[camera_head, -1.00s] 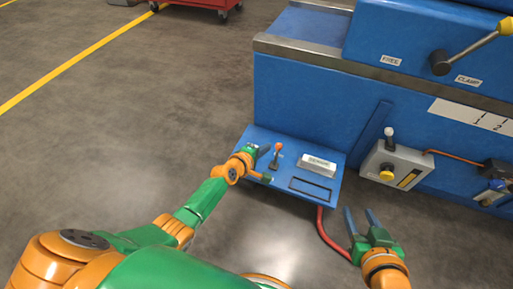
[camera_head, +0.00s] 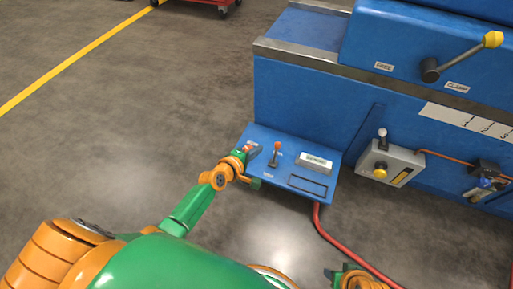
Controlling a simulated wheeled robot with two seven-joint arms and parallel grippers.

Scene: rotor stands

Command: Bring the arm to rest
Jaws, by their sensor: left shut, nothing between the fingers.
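My left arm comes in from the left, and its gripper (camera_head: 252,150) is at the left end of the blue control shelf (camera_head: 325,198). Its fingers are shut with nothing between them. A small red part shows by the fingertips; I cannot tell whether they touch it. A small lever with an orange top (camera_head: 275,150) stands just right of the gripper, apart from it. My right gripper (camera_head: 335,274) is only partly in view at the bottom edge, and its fingers cannot be made out.
The blue machine (camera_head: 310,95) fills the right side, with a yellow-tipped clamp lever (camera_head: 457,58) and a grey switch box (camera_head: 390,162). A red cable (camera_head: 345,255) runs from the shelf across the floor. The floor at left is clear.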

